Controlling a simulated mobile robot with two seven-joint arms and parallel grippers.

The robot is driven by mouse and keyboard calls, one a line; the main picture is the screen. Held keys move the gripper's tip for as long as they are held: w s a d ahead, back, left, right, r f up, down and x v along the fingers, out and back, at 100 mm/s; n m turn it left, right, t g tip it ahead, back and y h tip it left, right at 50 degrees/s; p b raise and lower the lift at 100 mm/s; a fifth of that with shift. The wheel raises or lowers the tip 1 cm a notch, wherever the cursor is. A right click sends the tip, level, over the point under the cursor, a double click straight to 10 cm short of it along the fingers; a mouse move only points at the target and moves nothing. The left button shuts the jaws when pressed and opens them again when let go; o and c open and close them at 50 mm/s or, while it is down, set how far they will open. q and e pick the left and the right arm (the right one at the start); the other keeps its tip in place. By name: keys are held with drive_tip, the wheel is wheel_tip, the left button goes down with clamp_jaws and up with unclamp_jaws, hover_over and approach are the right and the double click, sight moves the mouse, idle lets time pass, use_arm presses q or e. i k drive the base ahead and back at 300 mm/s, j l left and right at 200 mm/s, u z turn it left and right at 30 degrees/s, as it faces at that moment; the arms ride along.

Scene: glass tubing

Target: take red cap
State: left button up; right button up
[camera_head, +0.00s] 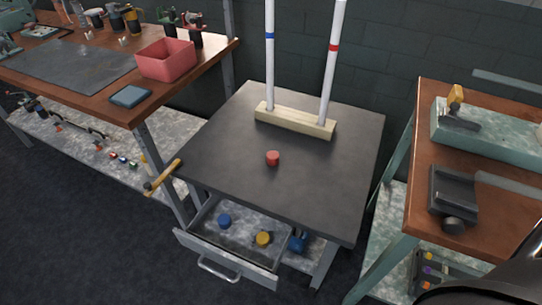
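The red cap (272,158) sits on the dark top of the middle table (230,140), in front of a pale wooden block (295,121). Two white tubes stand upright in the block, one with a blue band (269,60) and one with a red band (331,75). Nothing touches the red cap. Neither of my grippers is in view.
The drawer (230,258) below the table is open and holds a blue cap (224,221) and a yellow cap (263,238). A left bench carries a red bin (165,60). A right bench (490,220) holds tools. The table around the cap is clear.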

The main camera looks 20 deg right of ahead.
sight(273, 156)
drive_tip(key=k+j, duration=0.7)
drive_tip(key=k, duration=0.2)
